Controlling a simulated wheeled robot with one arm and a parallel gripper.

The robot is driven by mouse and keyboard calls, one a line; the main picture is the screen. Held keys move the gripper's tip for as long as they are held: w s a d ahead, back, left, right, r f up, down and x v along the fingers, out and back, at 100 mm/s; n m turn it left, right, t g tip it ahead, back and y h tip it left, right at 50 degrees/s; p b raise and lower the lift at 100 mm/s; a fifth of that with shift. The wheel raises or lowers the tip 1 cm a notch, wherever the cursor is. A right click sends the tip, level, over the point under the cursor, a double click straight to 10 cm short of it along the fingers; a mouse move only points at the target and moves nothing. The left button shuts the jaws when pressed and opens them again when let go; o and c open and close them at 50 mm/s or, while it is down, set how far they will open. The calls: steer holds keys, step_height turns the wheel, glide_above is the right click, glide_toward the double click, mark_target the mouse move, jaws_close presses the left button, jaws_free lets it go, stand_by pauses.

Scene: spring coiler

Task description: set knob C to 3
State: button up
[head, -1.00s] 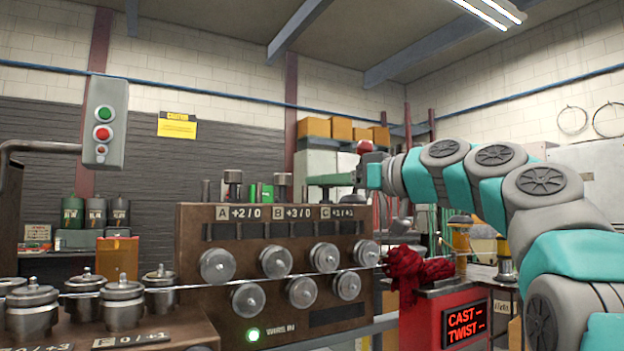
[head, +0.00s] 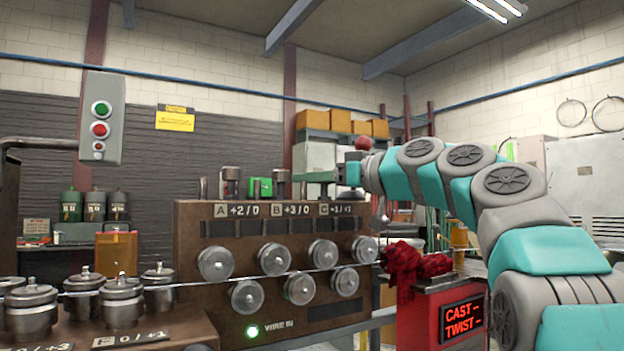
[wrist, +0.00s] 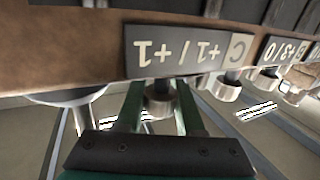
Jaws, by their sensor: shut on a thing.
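Knob C (wrist: 160,101) shows in the wrist view as a short metal cylinder between the two green fingers of my gripper (wrist: 160,108). My gripper is shut on it. The C label (wrist: 185,50) beside it appears upside down and reads +1 / +1. In the head view, my gripper (head: 318,179) sits at the top right of the brown panel (head: 190,290), above the C label (head: 342,209). Knob C is mostly hidden there by the gripper.
Knob B (head: 281,181) and knob A (head: 231,180) stand to the left on the panel top, labelled +3/0 and +2/0. Metal rollers (head: 274,259) line the panel front with a wire through them. A red cloth (head: 412,265) lies on the red cabinet (head: 420,320).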

steer(key=shift+m+t+h+b, duration=0.3)
steer(key=shift+m+t+b, duration=0.1)
steer(key=shift+t, duration=0.1)
jaws_close()
steer(key=shift+w+d+f+m+t+h, duration=0.1)
steer(key=shift+m+t+h, duration=0.6)
steer(key=shift+t, duration=0.2)
steer(key=m+t+h, duration=0.3)
steer(key=h, duration=0.1)
steer(key=shift+w+d+r, duration=0.25)
steer(key=shift+d+r, duration=0.05)
steer(key=shift+d, duration=0.1)
steer(key=m+t+h, duration=0.1)
steer(key=h, duration=0.1)
steer(key=m+h, duration=0.2)
steer(key=shift+w+d+t+p, duration=0.2)
steer(key=shift+d+t+p, duration=0.2)
steer(key=shift+d+m+t+h, duration=0.2)
steer(key=shift+m+h, duration=0.75)
steer(key=shift+h, duration=0.55)
steer(key=shift+d+m+t+h, duration=0.1)
steer(key=shift+d+m+h, duration=0.1)
steer(key=shift+m+h, duration=1.05)
steer(key=shift+f+h, duration=0.15)
steer(key=shift+h, duration=0.5)
steer(key=o, duration=0.7)
jaws_free()
steer(key=shift+w, duration=0.1)
steer(key=shift+o, duration=0.2)
